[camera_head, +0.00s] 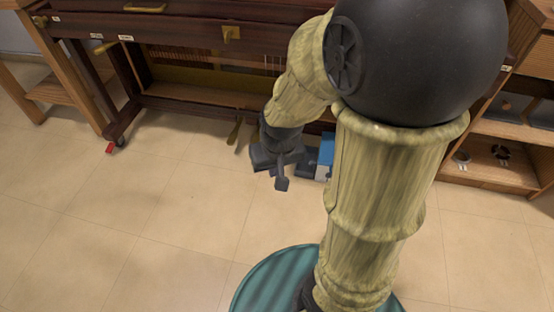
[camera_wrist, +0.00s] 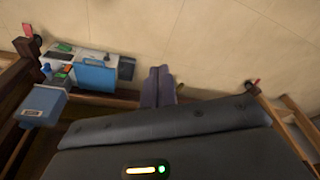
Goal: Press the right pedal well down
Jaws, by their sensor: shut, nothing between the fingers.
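The dark wooden piano (camera_head: 190,100) stands along the top of the head view. Two brass pedals show low at its front: one (camera_head: 235,132) is clear, and another (camera_head: 254,134) is just left of my gripper. I cannot make out the right pedal; my gripper and wrist may hide it. My gripper (camera_head: 282,184) points down near the floor in front of the pedals. In the wrist view its two dark fingers (camera_wrist: 158,72) lie together, shut and empty. A small brass tip (camera_wrist: 179,88) shows beside them. I cannot tell whether the fingers touch any pedal.
A blue and white case (camera_head: 325,158) stands right of my gripper; it also shows in the wrist view (camera_wrist: 95,76). A caster with a red lever (camera_head: 112,146) is at the piano's left leg. Wooden shelves (camera_head: 495,150) stand at right. The tiled floor at left is clear.

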